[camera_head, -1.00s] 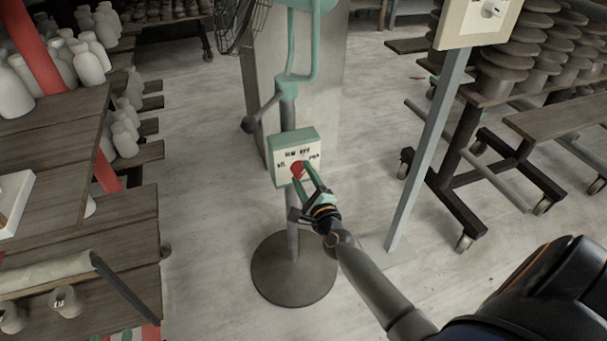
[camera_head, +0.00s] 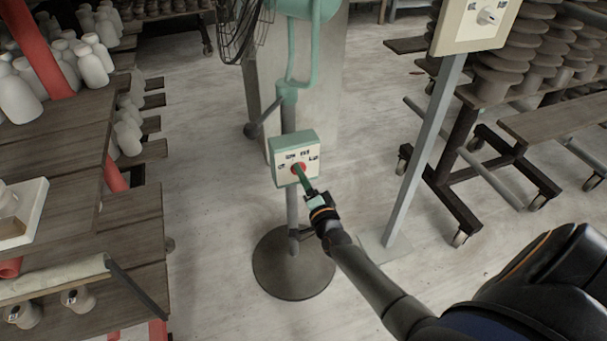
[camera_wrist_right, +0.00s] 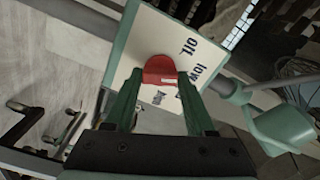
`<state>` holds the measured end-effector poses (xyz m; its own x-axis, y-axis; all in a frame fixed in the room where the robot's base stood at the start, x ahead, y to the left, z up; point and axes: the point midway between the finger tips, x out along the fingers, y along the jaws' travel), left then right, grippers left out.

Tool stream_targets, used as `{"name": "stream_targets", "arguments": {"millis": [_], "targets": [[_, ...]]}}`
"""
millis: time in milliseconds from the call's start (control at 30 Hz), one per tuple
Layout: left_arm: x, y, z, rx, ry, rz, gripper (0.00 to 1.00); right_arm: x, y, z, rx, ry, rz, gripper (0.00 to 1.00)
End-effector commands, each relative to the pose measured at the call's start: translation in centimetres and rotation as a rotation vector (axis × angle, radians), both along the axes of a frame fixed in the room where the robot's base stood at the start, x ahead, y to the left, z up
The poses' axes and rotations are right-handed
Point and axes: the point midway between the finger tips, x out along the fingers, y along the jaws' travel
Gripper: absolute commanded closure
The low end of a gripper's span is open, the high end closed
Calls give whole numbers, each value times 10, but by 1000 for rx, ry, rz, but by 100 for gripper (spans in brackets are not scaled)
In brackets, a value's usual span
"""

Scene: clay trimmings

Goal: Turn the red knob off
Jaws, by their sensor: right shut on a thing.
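The red knob (camera_head: 298,168) sits on the pale face of a green-edged control box (camera_head: 284,143) on the fan's stand. The knob also shows in the right wrist view (camera_wrist_right: 160,70), with printed labels including "off" and "low" around it on the panel (camera_wrist_right: 187,24). My right gripper (camera_head: 302,174) reaches the knob from the lower right. Its green fingers stand on either side of the knob in the wrist view (camera_wrist_right: 160,88), shut on it. The fingers partly cover the knob in the head view. My left gripper is out of view.
The fan stand has a round dark base (camera_head: 293,265) on the floor. Wooden shelves with white bottles (camera_head: 92,67) stand on the left. Wheeled racks (camera_head: 450,180) are at right.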

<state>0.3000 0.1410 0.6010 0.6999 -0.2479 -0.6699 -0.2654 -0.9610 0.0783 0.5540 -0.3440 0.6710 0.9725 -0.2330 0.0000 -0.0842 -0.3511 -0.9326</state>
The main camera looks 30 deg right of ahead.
Motion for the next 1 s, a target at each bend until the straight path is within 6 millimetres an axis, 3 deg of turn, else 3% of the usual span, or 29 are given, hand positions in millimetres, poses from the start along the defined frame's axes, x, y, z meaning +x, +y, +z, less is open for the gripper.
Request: {"name": "stream_targets", "arguments": {"millis": [600,1000], "targets": [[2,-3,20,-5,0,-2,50,0,0,1,-548,133,-2,100],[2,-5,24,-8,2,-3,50,0,0,0,-757,182,0,100]]}}
